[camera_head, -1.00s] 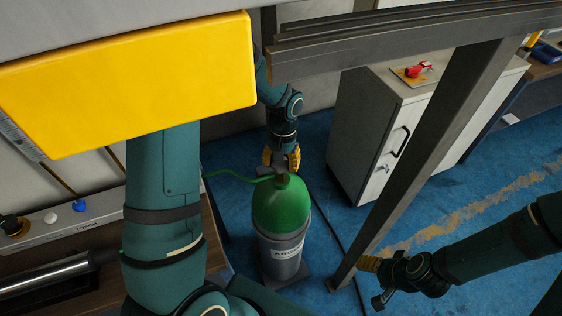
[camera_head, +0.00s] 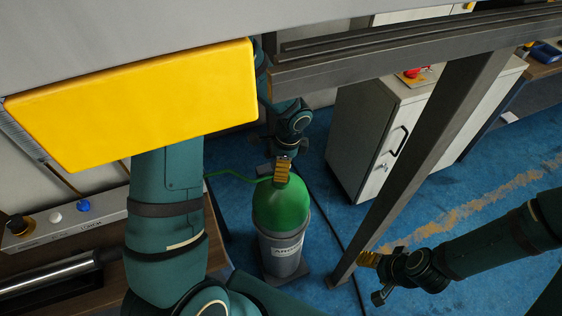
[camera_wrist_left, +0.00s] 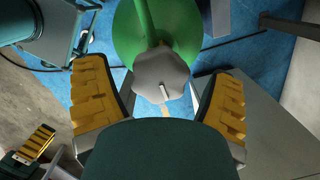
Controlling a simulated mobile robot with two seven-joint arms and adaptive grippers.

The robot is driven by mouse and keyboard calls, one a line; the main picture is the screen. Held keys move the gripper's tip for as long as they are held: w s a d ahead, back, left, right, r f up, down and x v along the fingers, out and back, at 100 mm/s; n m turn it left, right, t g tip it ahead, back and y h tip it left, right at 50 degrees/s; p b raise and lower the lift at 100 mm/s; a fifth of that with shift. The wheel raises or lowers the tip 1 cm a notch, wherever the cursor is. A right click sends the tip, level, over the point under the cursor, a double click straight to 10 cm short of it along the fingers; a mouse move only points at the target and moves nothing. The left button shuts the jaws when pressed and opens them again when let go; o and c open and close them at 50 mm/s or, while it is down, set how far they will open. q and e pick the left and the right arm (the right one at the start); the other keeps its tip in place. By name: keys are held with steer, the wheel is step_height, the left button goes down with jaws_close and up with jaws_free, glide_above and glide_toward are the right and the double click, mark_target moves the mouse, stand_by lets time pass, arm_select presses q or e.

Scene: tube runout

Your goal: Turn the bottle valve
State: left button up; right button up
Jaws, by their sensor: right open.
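The green-topped gas bottle (camera_head: 281,205) stands upright on the floor in the head view. Its grey valve knob (camera_wrist_left: 162,74) shows in the left wrist view above the green shoulder, with a small light mark on its face. My left gripper (camera_head: 283,171) is at the bottle top; its yellow finger covers most of the valve in the head view. In the left wrist view my left gripper (camera_wrist_left: 160,100) is open, one finger on each side of the knob, with visible gaps. My right gripper (camera_head: 372,278) is open and empty, low beside the table leg.
A grey frame leg (camera_head: 425,165) stands right of the bottle. A white cabinet (camera_head: 365,140) with a red switch (camera_head: 413,72) is behind it. A large yellow panel (camera_head: 130,105) blocks the upper left. A green hose (camera_head: 225,175) runs left from the valve.

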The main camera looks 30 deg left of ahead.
arm_select(q)
steer(key=shift+r+p, duration=2.3)
steer(key=shift+r, duration=0.8)
steer(key=shift+f, duration=0.15)
